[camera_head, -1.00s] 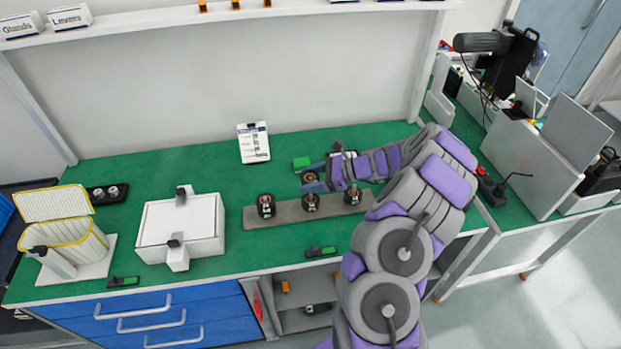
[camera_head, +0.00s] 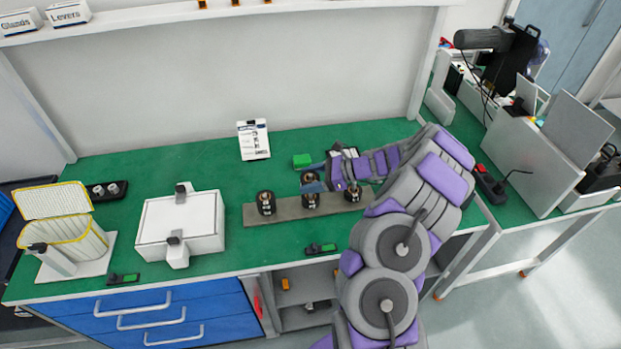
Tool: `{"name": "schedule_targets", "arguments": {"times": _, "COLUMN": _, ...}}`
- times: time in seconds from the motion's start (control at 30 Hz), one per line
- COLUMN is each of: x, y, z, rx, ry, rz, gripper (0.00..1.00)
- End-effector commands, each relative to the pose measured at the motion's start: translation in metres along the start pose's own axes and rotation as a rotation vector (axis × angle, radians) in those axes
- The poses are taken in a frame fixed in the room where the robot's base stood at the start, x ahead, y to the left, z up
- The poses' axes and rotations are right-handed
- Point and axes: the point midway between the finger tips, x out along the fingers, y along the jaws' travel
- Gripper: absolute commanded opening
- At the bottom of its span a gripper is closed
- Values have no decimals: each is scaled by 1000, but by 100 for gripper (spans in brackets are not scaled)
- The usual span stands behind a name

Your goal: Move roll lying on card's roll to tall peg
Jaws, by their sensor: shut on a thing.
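A long grey base (camera_head: 336,206) lies on the green bench with dark, copper-toned rolls on it. One roll stands at its left end (camera_head: 266,203), one in the middle (camera_head: 311,201) and one at the right (camera_head: 353,193). My gripper (camera_head: 311,179) is just above or behind the middle roll. It is shut on a small brownish roll, mostly hidden between its blue-grey fingers. The white card (camera_head: 253,140) with printed lines leans upright behind the base, and I see no roll on it. Which peg is tall cannot be told from here.
A white lidded box (camera_head: 181,228) and a yellow-rimmed basket (camera_head: 66,232) stand to the left. A small black-and-green item (camera_head: 321,249) lies at the front edge. The bench between card and box is clear.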

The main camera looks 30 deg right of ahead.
Motion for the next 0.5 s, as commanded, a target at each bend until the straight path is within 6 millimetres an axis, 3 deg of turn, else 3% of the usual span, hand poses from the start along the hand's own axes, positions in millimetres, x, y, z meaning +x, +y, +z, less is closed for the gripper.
{"name": "schedule_targets", "arguments": {"times": 0.5, "x": 3, "y": 0, "z": -7, "rx": -1, "ry": 0, "rz": 0, "gripper": 35}}
